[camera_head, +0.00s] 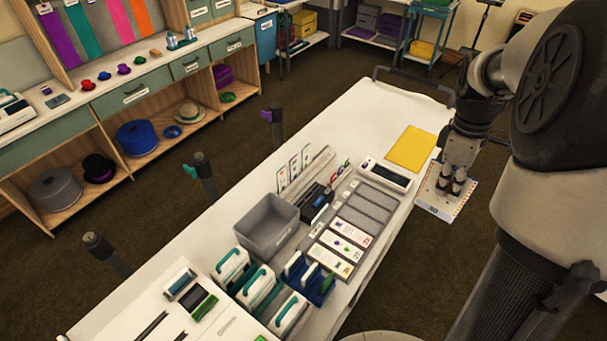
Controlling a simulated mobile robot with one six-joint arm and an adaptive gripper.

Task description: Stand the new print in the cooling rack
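A white print (437,206) with an orange edge and small dark marks is at the right, beyond the table's right edge, with dark floor around it. My gripper (451,187) points down over the print. Its two fingers are close together and cover the print's middle; the print has no other visible support, so it appears held, though the contact is hard to see. A pale rack (318,164) stands near the table's middle, with several upright cards (294,169) along its left side. It looks like the cooling rack; its slots are too small to make out.
On the white table (372,112) are a yellow sheet (411,149), a white-framed device (386,175), a grey board with cards (366,204), a grey bin (266,227) and several handled tools (258,287). Dark posts (205,178) stand along the left edge. The table's far end is clear.

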